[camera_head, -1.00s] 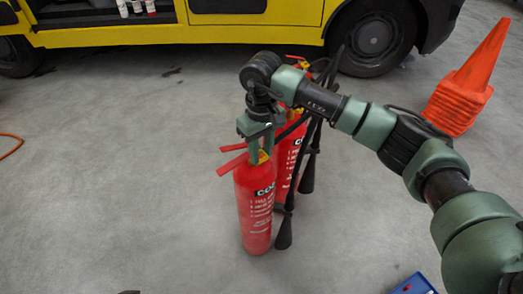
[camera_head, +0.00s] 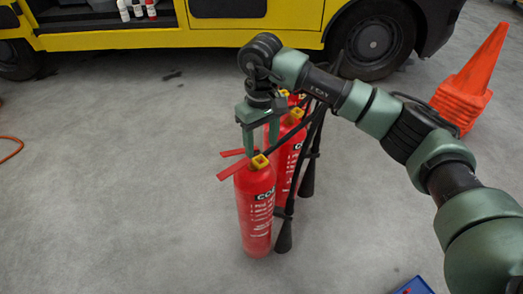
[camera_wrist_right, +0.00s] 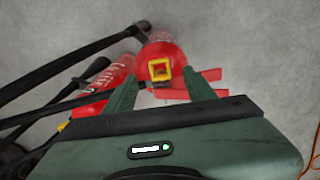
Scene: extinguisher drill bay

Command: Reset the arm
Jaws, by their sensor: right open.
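My right gripper (camera_head: 260,148) is open and points down just above the top of the front red fire extinguisher (camera_head: 256,210). The extinguisher stands upright on the floor, with red levers pointing left and a yellow piece (camera_head: 260,161) on top. In the right wrist view the open fingers of my right gripper (camera_wrist_right: 160,80) lie on either side of the yellow-framed top (camera_wrist_right: 160,70), with nothing held between them. The red levers (camera_wrist_right: 205,85) pass near the right finger there; I cannot tell whether they touch. My left gripper is not in view.
More red extinguishers (camera_head: 286,165) with black hoses and horns (camera_head: 308,178) stand close behind. A yellow vehicle (camera_head: 150,40) is at the back, and orange cones (camera_head: 462,98) at the right. A blue object (camera_head: 412,287) is at the bottom edge.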

